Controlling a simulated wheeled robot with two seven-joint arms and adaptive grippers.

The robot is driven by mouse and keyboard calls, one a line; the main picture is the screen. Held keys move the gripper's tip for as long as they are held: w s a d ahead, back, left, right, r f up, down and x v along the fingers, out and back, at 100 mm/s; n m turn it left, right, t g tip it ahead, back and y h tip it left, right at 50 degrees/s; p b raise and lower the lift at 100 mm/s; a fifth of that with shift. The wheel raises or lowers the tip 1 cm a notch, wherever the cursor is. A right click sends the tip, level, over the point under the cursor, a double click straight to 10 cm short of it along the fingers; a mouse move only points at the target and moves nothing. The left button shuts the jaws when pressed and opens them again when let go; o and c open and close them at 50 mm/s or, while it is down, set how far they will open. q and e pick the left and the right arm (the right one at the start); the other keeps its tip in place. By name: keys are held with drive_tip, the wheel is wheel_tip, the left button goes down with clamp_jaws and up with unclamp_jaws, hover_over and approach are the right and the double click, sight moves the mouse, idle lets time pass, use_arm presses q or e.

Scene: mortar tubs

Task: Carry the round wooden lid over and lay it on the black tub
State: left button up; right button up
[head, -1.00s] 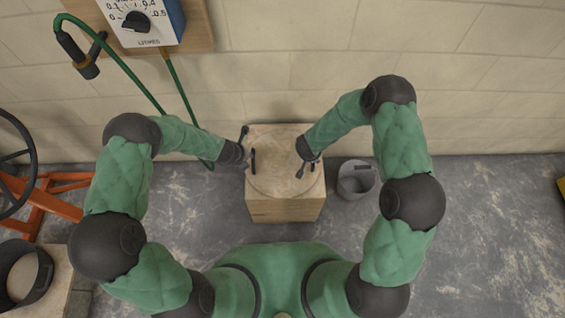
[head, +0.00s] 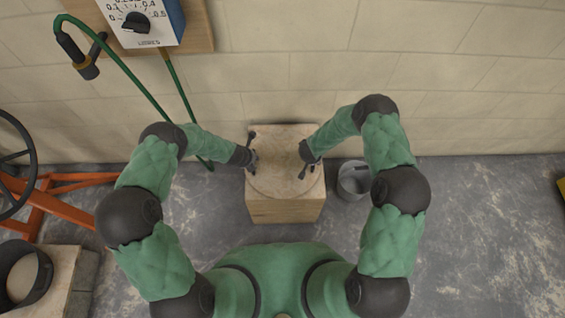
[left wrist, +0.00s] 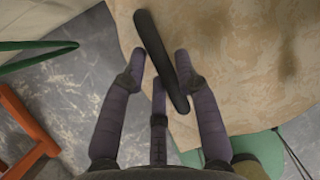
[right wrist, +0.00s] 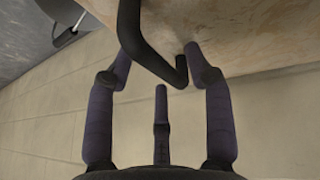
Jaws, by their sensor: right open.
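The round wooden lid (head: 279,180) lies flat on top of a pale wooden block (head: 285,211) near the wall. It has two dark handles, one on each side. My left gripper (head: 253,160) is at the left handle (left wrist: 155,45), which passes between its fingers; one finger looks close against it, the other apart. My right gripper (head: 306,168) is at the right handle (right wrist: 134,35), its fingers spread on either side of it. The black tub (head: 41,279) stands on another block at the lower left, partly cut off by the picture's edge.
A grey bucket (head: 354,181) stands on the floor right of the lid's block. An orange frame (head: 47,210) with a dark wheel is at the left. A green hose (head: 125,74) hangs from a dial box (head: 147,25) on the wall.

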use_arm(q)
drive_tip(key=shift+w+d+f, duration=0.15)
drive_tip(key=shift+w+f, duration=0.1)
drive_tip(key=shift+f, duration=0.4)
use_arm(e)
drive_tip(key=shift+w+d+f, duration=0.15)
drive_tip(key=shift+w+f, duration=0.1)
drive_tip(key=shift+f, duration=0.4)
use_arm(q)
drive_tip(key=c, duration=0.5)
use_arm(e)
drive_tip(key=c, duration=0.5)
use_arm(q)
clamp_jaws()
use_arm(e)
clamp_jaws()
